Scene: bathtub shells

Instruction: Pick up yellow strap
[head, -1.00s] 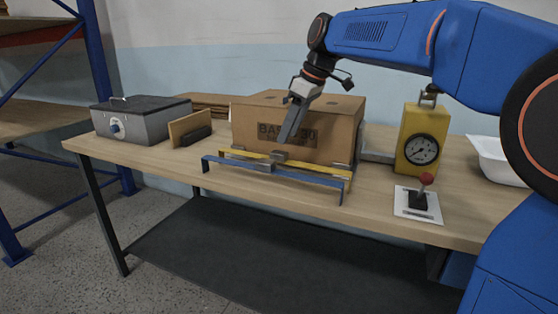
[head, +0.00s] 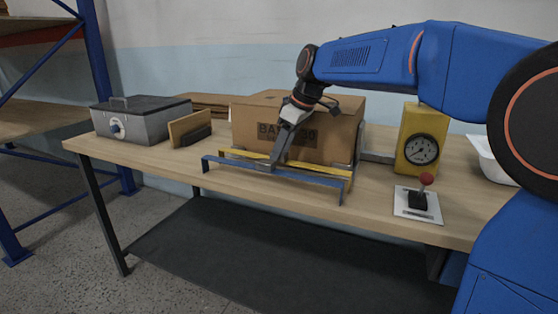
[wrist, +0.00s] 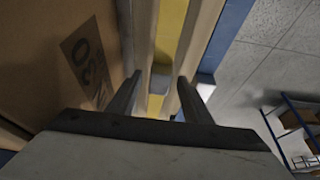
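The yellow strap (head: 312,168) lies along the front of a cardboard box, between the box and a blue bar (head: 310,180). My gripper (head: 273,160) points down at the middle of the strap, in front of the box. In the wrist view the strap (wrist: 170,35) runs up the picture between the two fingers (wrist: 160,95). The fingers are apart, one on each side of it, and a grey piece sits on the strap between them. I cannot tell whether the fingers touch the strap.
The cardboard box (head: 335,115) stands close behind my gripper. A yellow dial gauge (head: 416,140), a red-knobbed lever (head: 421,196) and a white tub (head: 487,155) are to the right. A grey case (head: 145,122) and a wooden piece (head: 188,128) are to the left. The front left of the table is clear.

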